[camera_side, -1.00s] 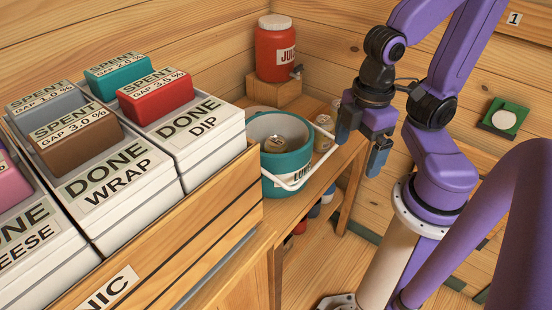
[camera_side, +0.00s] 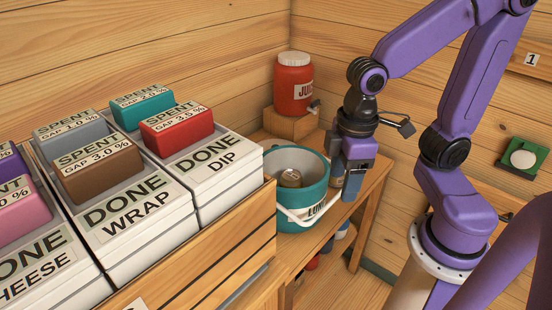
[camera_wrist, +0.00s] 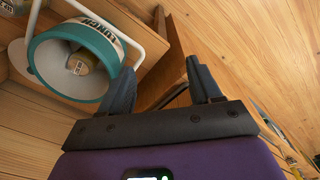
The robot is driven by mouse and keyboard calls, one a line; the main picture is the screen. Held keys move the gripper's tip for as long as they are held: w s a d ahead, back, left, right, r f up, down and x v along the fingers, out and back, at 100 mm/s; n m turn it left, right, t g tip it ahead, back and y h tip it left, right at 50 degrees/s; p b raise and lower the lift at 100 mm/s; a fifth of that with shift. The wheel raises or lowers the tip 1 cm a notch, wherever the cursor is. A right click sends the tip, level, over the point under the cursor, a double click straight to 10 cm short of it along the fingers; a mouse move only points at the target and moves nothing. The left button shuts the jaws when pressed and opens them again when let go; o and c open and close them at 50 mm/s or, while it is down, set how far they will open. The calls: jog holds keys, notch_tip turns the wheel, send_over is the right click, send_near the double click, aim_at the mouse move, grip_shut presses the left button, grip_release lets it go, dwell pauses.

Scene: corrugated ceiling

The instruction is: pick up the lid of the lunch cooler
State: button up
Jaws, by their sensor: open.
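The lunch cooler (camera_side: 316,233) is a teal tub with a white swing handle, standing open on a wooden bench. Its mouth shows a can (camera_side: 290,178) inside. In the wrist view the cooler (camera_wrist: 101,38) is at upper left with the can (camera_wrist: 80,63) in it. I cannot make out a lid on it or nearby. My gripper (camera_side: 346,185) hangs just right of the cooler's rim, pointing down. In the wrist view my gripper (camera_wrist: 162,84) has two blue fingers spread apart with nothing between them. The side view hides what lies behind the fingers.
A red juice jug (camera_side: 293,88) with a tap stands on a wooden block (camera_side: 291,123) behind the cooler. A crate (camera_side: 225,250) of white boxes fills the left. Several items sit below the bench. Plank walls close off the back.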

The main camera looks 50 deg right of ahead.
jog(key=w+d+f+m, duration=0.1)
jog(key=w+d+m, duration=0.2)
jog(key=w+m, duration=1.75)
jog(key=m+h, duration=0.2)
jog(key=m, duration=0.1)
send_over(276, 146)
jog(key=a, duration=0.2)
jog(key=f, duration=1.8)
jog(key=shift+s+d+f, duration=0.15)
jog(key=shift+d+f, duration=0.05)
jog(key=shift+f, duration=0.05)
jog(key=shift+d+f, duration=0.2)
jog(key=shift+f, duration=0.65)
jog(key=shift+d+f, duration=0.15)
jog(key=shift+f, duration=0.7)
jog(key=shift+d+f, duration=0.2)
jog(key=shift+f, duration=0.65)
grip_shut()
